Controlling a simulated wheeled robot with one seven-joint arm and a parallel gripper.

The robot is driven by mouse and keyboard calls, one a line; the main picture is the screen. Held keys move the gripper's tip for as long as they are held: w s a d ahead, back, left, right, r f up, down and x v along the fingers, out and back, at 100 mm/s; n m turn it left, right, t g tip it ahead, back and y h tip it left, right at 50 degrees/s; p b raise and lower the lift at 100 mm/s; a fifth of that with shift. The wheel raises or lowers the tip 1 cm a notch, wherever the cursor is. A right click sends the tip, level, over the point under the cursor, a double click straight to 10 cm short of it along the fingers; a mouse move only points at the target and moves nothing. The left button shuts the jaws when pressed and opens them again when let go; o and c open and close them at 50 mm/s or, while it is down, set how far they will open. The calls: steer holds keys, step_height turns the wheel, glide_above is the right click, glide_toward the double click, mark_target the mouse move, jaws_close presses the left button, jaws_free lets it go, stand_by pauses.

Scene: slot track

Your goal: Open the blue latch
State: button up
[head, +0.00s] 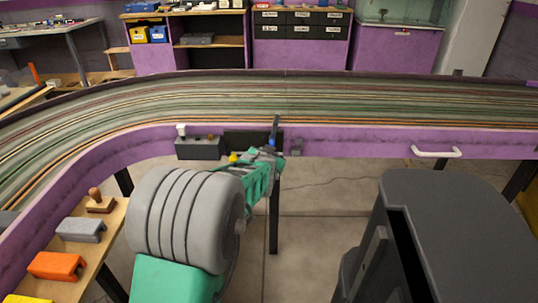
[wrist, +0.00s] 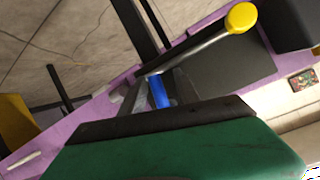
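The blue latch (head: 271,142) shows as a small blue piece on the front of the purple track wall, mostly covered by my gripper (head: 274,150) in the head view. In the wrist view the blue latch (wrist: 159,91) lies just beyond the dark edge of my gripper's green body, with grey finger parts close on either side. I cannot tell whether the fingers touch it or are closed on it. A black panel (wrist: 220,70) is beside it. A metal lever with a yellow knob (wrist: 241,17) crosses in front of the panel; the knob (head: 233,157) also shows left of my gripper.
A dark box (head: 199,148) with a white switch is left of the panel. A white handle (head: 436,153) is on the wall to the right. A wooden shelf (head: 112,222) holds a stamp and grey, orange and yellow blocks at lower left. Table legs stand below the track.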

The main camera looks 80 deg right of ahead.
steer(key=p+v, duration=0.1)
steer(key=v, duration=0.6)
steer(key=shift+a, duration=0.3)
steer(key=shift+r, duration=0.15)
